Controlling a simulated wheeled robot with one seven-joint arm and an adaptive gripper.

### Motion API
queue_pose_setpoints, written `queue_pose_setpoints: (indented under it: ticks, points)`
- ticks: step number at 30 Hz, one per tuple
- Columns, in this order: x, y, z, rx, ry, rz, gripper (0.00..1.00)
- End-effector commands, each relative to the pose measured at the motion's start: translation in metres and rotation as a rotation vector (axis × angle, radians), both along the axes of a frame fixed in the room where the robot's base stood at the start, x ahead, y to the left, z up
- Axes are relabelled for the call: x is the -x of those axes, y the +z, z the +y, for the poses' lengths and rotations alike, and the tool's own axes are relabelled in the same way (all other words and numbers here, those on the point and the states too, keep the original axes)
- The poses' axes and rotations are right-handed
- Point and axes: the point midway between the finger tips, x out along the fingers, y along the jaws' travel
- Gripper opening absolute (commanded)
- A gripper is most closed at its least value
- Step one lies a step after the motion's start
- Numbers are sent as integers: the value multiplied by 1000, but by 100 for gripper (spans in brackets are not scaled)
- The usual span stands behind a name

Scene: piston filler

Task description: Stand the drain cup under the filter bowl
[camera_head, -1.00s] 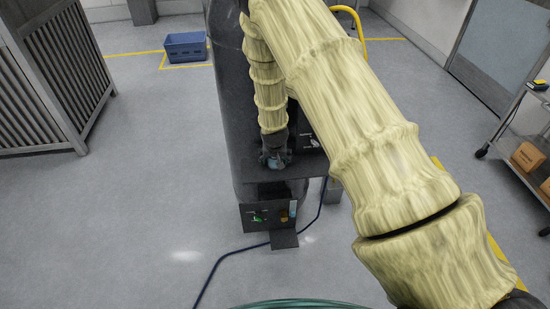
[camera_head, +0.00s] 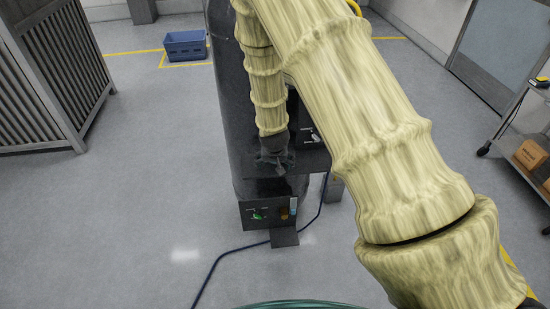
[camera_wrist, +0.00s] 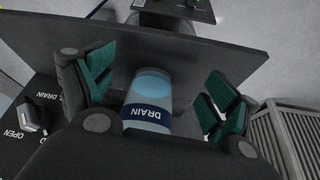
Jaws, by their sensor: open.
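The drain cup (camera_wrist: 149,100), pale blue and translucent with a dark blue DRAIN band, shows in the wrist view between the fingers of my gripper (camera_wrist: 160,92). The gripper is open, with green pads apart from the cup on both sides; the gap is wider on the right. The gripper body hides the near end of the cup. In the head view my gripper (camera_head: 273,161) is low at the front of the dark machine, and I cannot make out the cup there. I cannot pick out the filter bowl in either view.
A dark shelf (camera_wrist: 215,55) crosses behind the cup in the wrist view. A lever (camera_wrist: 33,115) beside OPEN and DRAIN lettering is close on the left. A control panel (camera_head: 268,213) is below my gripper. A blue cable (camera_head: 225,254) lies on otherwise clear floor at the front.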

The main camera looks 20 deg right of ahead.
Motion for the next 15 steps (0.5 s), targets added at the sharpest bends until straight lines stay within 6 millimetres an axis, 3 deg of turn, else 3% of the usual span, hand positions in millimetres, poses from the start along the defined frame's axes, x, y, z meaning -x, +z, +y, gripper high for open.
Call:
queue_pose_setpoints:
  ticks: [6,15]
  points:
    - [35,-2,16,1,1,-1,88]
    - [58,0,26,0,-1,-1,88]
